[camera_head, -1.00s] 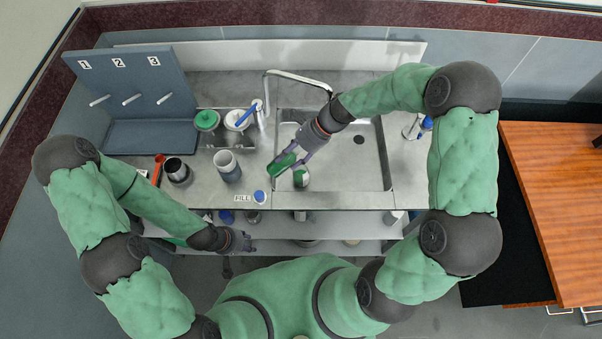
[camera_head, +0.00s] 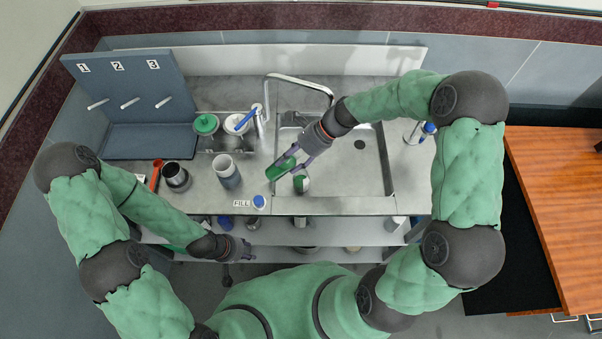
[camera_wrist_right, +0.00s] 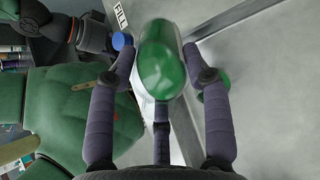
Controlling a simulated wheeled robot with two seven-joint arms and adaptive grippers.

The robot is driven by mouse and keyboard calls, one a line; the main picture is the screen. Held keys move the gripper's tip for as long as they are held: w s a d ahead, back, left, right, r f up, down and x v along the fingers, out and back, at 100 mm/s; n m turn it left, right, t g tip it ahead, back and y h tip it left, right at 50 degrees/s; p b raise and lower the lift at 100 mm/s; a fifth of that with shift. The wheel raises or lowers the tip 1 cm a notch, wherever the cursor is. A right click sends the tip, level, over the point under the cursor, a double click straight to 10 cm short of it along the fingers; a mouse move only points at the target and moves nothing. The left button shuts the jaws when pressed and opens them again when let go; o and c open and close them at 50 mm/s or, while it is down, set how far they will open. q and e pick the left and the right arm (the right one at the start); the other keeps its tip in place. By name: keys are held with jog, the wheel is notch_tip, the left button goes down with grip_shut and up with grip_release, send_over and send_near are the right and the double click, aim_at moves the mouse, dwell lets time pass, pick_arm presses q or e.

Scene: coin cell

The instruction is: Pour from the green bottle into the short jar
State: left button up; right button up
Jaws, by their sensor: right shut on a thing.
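The green bottle (camera_head: 281,168) is in my right gripper (camera_head: 289,167), over the left edge of the sink. A short dark jar (camera_head: 176,178) with an open top stands on the left of the counter, well away from the bottle. A taller grey-white jar (camera_head: 228,173) stands between them. My left gripper (camera_head: 240,248) is low in front of the counter, apart from these things; its finger opening is unclear.
A small blue-capped bottle (camera_head: 259,202) stands beside the FILL label (camera_head: 242,203). A green-and-white item (camera_head: 301,183) is just right of the held bottle. A green-lidded jar (camera_head: 206,124) and a faucet (camera_head: 300,80) stand behind. The sink (camera_head: 345,170) is mostly empty.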

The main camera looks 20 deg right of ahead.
aim_at(290, 165)
jog(key=shift+d+b, duration=0.1)
jog(key=shift+b, duration=0.35)
jog(key=shift+f+y+b, duration=0.55)
jog(key=shift+y+b, duration=0.55)
jog(key=shift+b, duration=1.6)
jog(key=shift+f+y+b, duration=0.5)
jog(key=shift+y+b, duration=0.2)
jog(key=shift+y, duration=0.15)
jog(key=shift+f+y+b, duration=0.5)
jog(key=shift+y+b, duration=0.15)
jog(key=shift+y, duration=0.2)
dwell(3.1)
